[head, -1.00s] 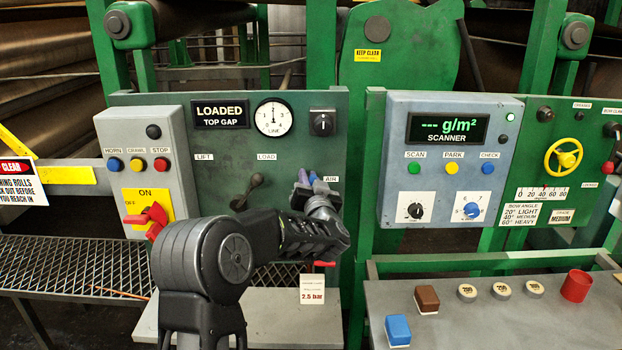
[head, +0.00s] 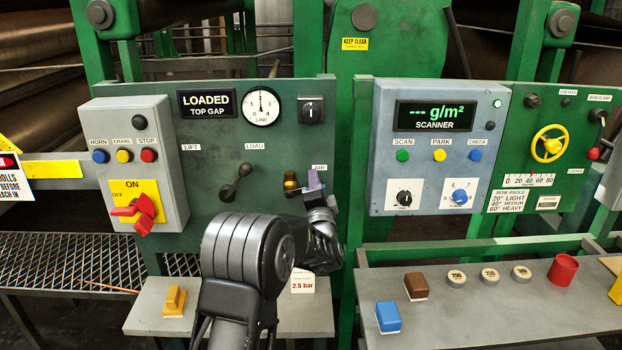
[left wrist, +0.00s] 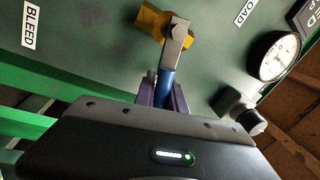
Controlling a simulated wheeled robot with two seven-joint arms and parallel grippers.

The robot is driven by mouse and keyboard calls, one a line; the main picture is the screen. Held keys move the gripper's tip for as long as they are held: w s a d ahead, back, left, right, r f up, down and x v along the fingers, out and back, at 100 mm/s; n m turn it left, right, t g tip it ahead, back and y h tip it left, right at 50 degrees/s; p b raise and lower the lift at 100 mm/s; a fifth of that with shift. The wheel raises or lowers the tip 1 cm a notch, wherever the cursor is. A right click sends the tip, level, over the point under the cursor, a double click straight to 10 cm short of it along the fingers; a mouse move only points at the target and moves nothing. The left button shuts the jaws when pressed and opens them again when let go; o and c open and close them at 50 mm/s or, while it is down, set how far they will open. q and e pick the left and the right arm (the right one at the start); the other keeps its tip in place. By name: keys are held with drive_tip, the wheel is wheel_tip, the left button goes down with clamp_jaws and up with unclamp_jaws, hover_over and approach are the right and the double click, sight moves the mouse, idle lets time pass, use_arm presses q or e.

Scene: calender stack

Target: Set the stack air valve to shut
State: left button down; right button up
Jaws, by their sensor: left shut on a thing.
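The stack air valve has a brass body (head: 290,181) on the green panel, just left of and below the AIR label (head: 320,168). In the left wrist view the brass body (left wrist: 150,21) carries a flat metal lever with a blue grip (left wrist: 166,85). My left gripper (head: 314,180) is at the valve, its purple fingers right of the brass body. In the left wrist view my left gripper's fingers (left wrist: 164,92) are shut on the blue grip, one on each side. In the head view the lever is mostly hidden by the fingers. My right gripper is not in view.
Left of the valve is the dark LOAD/LIFT lever (head: 236,182). A red switch (head: 136,209) sits on a yellow plate further left. A shelf below holds a yellow block (head: 175,300). The scanner box (head: 437,150) stands to the right.

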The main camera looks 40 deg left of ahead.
use_arm(q)
drive_tip(key=shift+w+d+f+m+t+h, duration=0.1)
drive_tip(key=shift+f+m+t+h, duration=0.1)
drive_tip(key=shift+f+m, duration=0.55)
drive_tip(key=shift+w+d+f+m+t+h, duration=0.1)
drive_tip(key=shift+f+m+t+h, duration=0.1)
drive_tip(key=shift+m, duration=0.95)
drive_tip(key=shift+s, duration=0.1)
drive_tip(key=c, duration=1.4)
unclamp_jaws()
drive_tip(key=shift+b, duration=0.3)
drive_tip(key=b+v, duration=0.1)
drive_tip(key=v, duration=0.6)
drive_tip(key=shift+s+d, duration=0.2)
drive_tip(key=shift+s, duration=0.1)
